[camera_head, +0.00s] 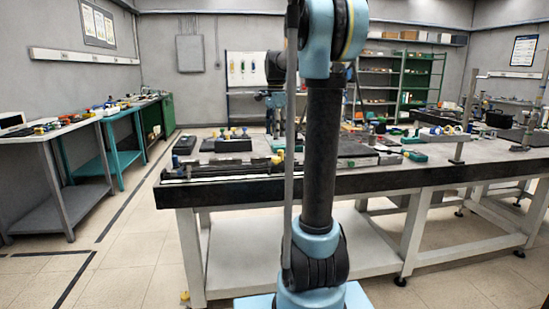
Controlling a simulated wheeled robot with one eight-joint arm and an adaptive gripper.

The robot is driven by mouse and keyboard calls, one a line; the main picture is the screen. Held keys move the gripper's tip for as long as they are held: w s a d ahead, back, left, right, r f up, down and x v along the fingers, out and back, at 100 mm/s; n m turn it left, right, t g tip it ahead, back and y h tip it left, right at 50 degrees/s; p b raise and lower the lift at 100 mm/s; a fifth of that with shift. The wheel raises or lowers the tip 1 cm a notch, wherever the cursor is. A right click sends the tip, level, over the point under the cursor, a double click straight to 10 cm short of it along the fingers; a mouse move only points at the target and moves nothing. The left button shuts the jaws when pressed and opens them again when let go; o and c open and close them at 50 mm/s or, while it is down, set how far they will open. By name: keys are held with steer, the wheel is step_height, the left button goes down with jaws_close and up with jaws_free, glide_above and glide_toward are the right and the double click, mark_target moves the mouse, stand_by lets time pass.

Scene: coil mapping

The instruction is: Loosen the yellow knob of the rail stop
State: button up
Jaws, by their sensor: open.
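A dark rail (225,170) lies along the front left edge of the workbench in the head view. A small yellow knob (276,160) shows near its right end, close to my arm. My gripper (275,132) hangs above the bench behind the rail, partly hidden by my upright arm. It is open and apart from both yellow parts. Its fingers are small and dark.
The bench (400,178) also bears a black box (233,145) with yellow knobs, a dark plate (355,148) and a green tool (415,156). Side tables (60,132) stand at the left. The floor (140,230) left of the bench is clear.

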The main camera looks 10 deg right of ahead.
mark_target(275, 158)
step_height(275, 158, down, 11)
steer(key=shift+f, duration=0.1)
stand_by(0.3)
steer(key=c, duration=1.1)
